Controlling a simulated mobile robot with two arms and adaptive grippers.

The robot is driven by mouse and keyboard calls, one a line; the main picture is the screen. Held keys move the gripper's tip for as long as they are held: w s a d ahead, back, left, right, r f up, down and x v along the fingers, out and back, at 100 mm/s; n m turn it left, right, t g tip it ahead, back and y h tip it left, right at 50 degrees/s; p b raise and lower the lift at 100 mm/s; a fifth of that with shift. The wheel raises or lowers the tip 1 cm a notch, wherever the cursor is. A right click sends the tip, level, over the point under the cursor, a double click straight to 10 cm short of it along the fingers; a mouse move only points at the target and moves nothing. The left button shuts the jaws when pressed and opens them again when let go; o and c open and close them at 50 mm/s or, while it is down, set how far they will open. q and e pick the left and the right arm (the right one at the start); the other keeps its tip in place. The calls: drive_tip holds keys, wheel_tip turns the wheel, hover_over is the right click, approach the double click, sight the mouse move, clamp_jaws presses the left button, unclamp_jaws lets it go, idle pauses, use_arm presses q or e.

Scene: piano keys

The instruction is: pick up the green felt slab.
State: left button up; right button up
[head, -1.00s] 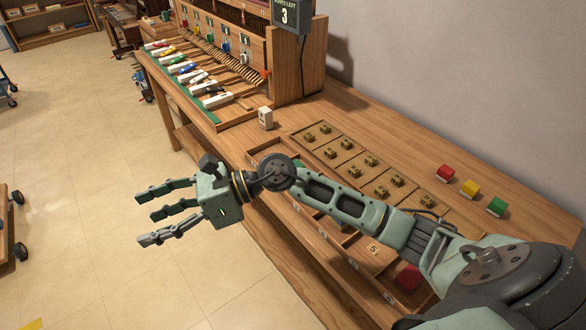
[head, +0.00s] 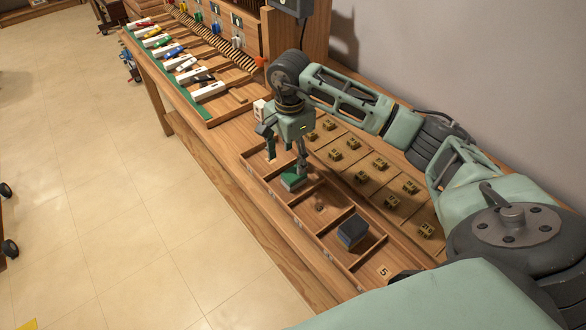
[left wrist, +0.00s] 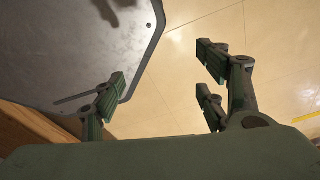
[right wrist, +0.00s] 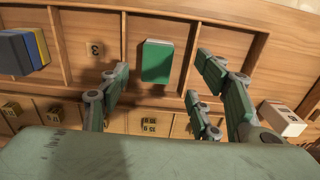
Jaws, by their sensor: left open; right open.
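The green felt slab (right wrist: 157,62) lies in a compartment of the wooden tray along the bench's front edge. It also shows in the head view (head: 293,181), partly hidden behind a finger of my right gripper. My right gripper (head: 284,160) is open and empty, pointing down above the tray. In the right wrist view the slab lies beyond the fingertips (right wrist: 160,75), between the left finger and the right fingers; I cannot tell whether any finger touches it. My left gripper (left wrist: 160,82) is open and empty over the floor, and it is not in the head view.
Small brass blocks (head: 381,164) sit on the board behind. A white block (right wrist: 284,118) stands near the right fingers. White keys (head: 208,92) lie farther left.

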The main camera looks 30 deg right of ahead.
sight(293, 174)
drive_tip(key=shift+s+f+p, duration=0.2)
drive_tip(key=shift+f+p, duration=0.1)
drive_tip(key=shift+f, duration=0.2)
drive_tip(key=shift+s+f+p, duration=0.2)
drive_tip(key=shift+f+p, duration=0.1)
drive_tip(key=shift+f, duration=0.2)
drive_tip(key=shift+d+f, duration=0.2)
drive_tip(key=shift+f, duration=0.65)
drive_tip(key=shift+w+d+f+p, duration=0.1)
drive_tip(key=shift+f+p, duration=0.1)
drive_tip(key=shift+f, duration=0.25)
drive_tip(key=shift+w+f+p, duration=0.1)
drive_tip(key=shift+f+p, duration=0.05)
drive_tip(key=shift+f, duration=0.4)
drive_tip(key=c, duration=0.8)
drive_tip(key=shift+c, duration=0.7)
use_arm(q)
drive_tip(key=shift+g, duration=0.4)
drive_tip(key=s, duration=0.1)
drive_tip(key=s+a+r, duration=0.1)
drive_tip(key=s, duration=0.2)
drive_tip(key=shift+s+a+r, duration=0.2)
drive_tip(key=shift+a+r, duration=0.1)
drive_tip(key=shift+r, duration=0.1)
